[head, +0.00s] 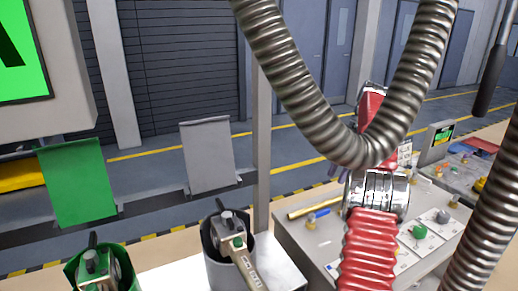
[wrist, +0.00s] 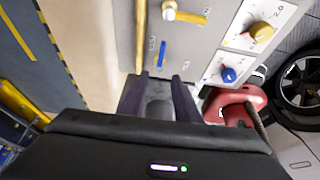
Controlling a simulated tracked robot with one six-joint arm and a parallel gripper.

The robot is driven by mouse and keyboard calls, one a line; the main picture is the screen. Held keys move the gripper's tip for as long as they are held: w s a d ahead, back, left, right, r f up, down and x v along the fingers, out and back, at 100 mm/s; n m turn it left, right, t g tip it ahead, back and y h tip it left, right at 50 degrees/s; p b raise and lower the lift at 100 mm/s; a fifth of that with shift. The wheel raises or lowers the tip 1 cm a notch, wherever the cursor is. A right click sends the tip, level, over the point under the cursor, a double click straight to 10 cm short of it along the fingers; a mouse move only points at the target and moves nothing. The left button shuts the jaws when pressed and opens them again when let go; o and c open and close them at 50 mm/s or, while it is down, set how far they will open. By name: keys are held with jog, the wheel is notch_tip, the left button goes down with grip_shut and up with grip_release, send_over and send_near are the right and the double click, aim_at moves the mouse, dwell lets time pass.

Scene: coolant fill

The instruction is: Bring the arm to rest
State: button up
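My gripper (wrist: 157,80) shows in the wrist view with its two dark fingers apart and nothing seen held between them. It is over the grey control panel, near its edge. In the head view my red and chrome arm rises at the right, over the bench with the panel (head: 320,233). A ribbed hose crosses in front of it and hides part of it; the fingers (head: 338,172) show only as a small dark bit left of the arm. A nozzle (head: 232,240) stands in a grey holder (head: 219,270), and another nozzle (head: 97,265) in a green holder (head: 75,268).
Large ribbed hoses (head: 300,75) hang close to the arm. Panel knobs include a yellow one (wrist: 262,31) and a blue one (wrist: 229,75); a blue lever (wrist: 162,54) is near the fingers. A wheel (wrist: 301,82) and a red part (wrist: 238,98) are at right.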

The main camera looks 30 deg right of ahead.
jog(key=shift+f, duration=0.1)
send_over(327, 209)
jog(key=shift+w+f, duration=0.1)
jog(key=shift+f, duration=3.15)
